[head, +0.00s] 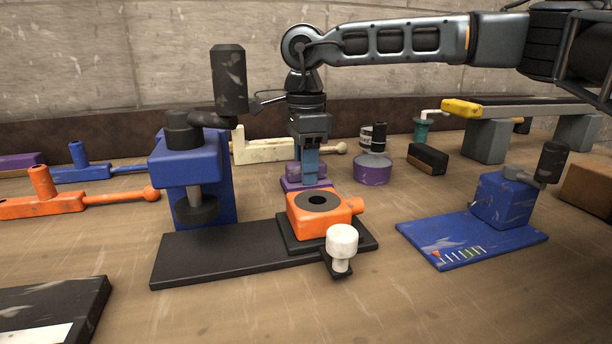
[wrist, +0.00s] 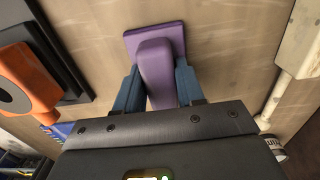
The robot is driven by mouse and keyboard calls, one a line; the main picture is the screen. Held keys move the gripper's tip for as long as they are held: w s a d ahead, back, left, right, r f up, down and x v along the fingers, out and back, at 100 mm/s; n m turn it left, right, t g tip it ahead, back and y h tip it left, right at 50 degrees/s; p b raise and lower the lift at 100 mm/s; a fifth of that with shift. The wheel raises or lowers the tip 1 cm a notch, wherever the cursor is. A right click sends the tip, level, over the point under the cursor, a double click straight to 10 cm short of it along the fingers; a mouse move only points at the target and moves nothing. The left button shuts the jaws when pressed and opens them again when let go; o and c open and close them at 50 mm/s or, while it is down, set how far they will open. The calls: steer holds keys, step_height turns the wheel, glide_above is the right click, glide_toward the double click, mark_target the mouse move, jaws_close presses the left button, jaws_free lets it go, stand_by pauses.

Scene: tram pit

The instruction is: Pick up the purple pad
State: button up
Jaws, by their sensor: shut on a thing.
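The purple pad (wrist: 155,67) has a flat square plate and a raised rounded grip. In the wrist view my gripper (wrist: 156,88) has its two blue fingers closed on either side of that grip. In the head view the purple pad (head: 293,184) is behind the orange block, which hides part of it. My gripper (head: 309,170) points straight down onto it there. The pad appears at or very near the tabletop; I cannot tell whether it touches.
The orange block (head: 322,222) on a black base stands just in front. A blue press (head: 195,165) is to the left, a purple round tin (head: 372,170) to the right. A cream clamp (head: 262,150) lies behind. A blue device (head: 503,200) is farther right.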

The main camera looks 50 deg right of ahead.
steer(key=shift+r, duration=0.1)
steer(key=shift+r, duration=0.65)
step_height(320, 180, up, 3)
steer(key=shift+f+p, duration=0.2)
steer(key=shift+p, duration=0.2)
steer(key=s+d+r+p, duration=0.1)
steer(key=s+d+r, duration=0.5)
steer(key=d, duration=0.3)
steer(key=shift+s+d+r, duration=0.3)
steer(key=shift+d+r, duration=0.05)
steer(key=shift+r, duration=0.1)
steer(key=o, duration=0.5)
steer(key=c, duration=0.4)
